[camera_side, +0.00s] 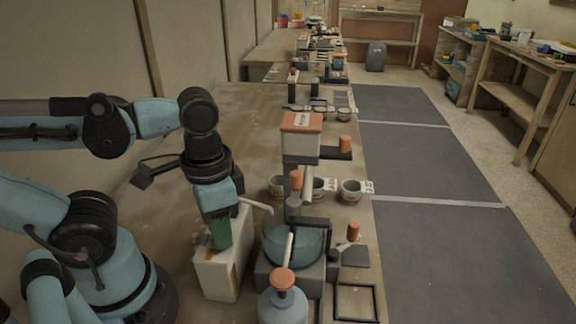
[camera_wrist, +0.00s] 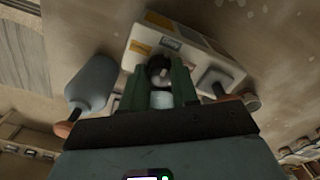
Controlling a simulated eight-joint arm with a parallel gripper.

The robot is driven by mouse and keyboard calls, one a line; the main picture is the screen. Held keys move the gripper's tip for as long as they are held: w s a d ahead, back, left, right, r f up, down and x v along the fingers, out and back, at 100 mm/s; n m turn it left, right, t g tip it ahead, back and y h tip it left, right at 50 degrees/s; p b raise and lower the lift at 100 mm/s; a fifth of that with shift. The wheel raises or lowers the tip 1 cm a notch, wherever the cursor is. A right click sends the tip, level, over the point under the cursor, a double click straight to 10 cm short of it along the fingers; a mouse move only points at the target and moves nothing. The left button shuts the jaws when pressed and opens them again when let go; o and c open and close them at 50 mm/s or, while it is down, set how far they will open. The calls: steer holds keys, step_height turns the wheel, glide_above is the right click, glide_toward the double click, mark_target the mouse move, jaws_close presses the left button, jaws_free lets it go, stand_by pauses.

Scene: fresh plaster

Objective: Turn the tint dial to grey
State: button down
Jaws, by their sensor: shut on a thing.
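The tint box is a white block (camera_side: 212,277) on the bench below my wrist. In the wrist view the white box (camera_wrist: 205,48) shows orange, yellow and pale grey labels around a dark round dial (camera_wrist: 157,66). The grey label (camera_wrist: 170,43) is just beyond the dial. My gripper (camera_wrist: 158,82) has its green fingers on either side of the dial, shut on it. In the side view my gripper (camera_side: 221,240) points down at the box and hides the dial. I cannot tell where the dial's pointer is.
A blue bottle with an orange cap (camera_side: 283,302) stands at the front, right of the box. A mixing station with a glass bowl (camera_side: 292,245) and an orange-lidded hopper (camera_side: 301,122) is close on the right. Cups (camera_side: 350,191) stand behind it.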

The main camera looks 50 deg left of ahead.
stand_by(0.4)
steer(key=c, duration=0.8)
jaws_free()
steer(key=shift+c, duration=0.2)
step_height(320, 180, up, 12)
steer(key=shift+f, duration=6.05)
steer(key=shift+r, duration=0.15)
